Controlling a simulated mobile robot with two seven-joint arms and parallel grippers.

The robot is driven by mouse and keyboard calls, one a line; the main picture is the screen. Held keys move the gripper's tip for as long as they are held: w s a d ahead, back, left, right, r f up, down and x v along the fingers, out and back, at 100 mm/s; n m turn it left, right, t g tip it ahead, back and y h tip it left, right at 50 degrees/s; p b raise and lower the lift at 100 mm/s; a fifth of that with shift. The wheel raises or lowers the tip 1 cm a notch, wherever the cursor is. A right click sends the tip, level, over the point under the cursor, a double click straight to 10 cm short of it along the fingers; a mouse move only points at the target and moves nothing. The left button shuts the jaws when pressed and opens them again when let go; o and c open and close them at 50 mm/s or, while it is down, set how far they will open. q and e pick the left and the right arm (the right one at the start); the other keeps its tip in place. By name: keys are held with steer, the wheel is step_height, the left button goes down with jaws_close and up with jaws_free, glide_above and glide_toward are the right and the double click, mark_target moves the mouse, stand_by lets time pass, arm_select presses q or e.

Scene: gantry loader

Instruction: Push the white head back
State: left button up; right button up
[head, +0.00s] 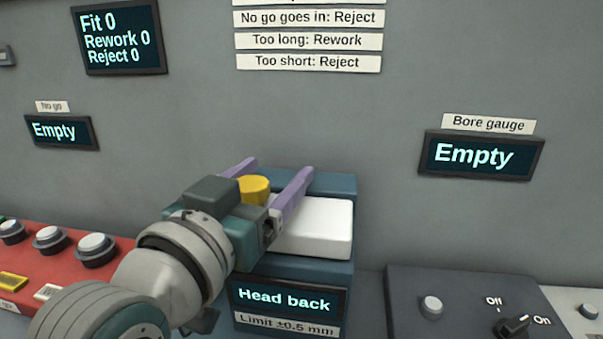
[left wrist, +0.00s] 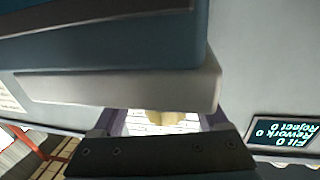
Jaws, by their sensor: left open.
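The white head (head: 322,226) is a pale block set in a blue housing (head: 335,183) whose screen (head: 288,298) reads "Head back". My left gripper (head: 282,168) has its two purple fingers apart, at the head's left and upper side. A yellow round piece (head: 255,188) shows between the fingers; I cannot tell whether they touch it. In the left wrist view the white head (left wrist: 130,90) lies close in front of the open fingers (left wrist: 165,115), and the yellow piece (left wrist: 165,117) shows beyond the palm. Contact with the head cannot be told. My right gripper is not in view.
A red panel (head: 60,262) with several white buttons is at the left. A dark box (head: 420,285) with a button and an Off/On switch (head: 514,327) is at the right. The "Bore gauge" screen (head: 482,155) and "No go" screen (head: 62,132) on the wall both read "Empty".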

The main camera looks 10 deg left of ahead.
mark_target(247, 200)
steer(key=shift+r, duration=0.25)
arm_select(q)
steer(key=v, duration=1)
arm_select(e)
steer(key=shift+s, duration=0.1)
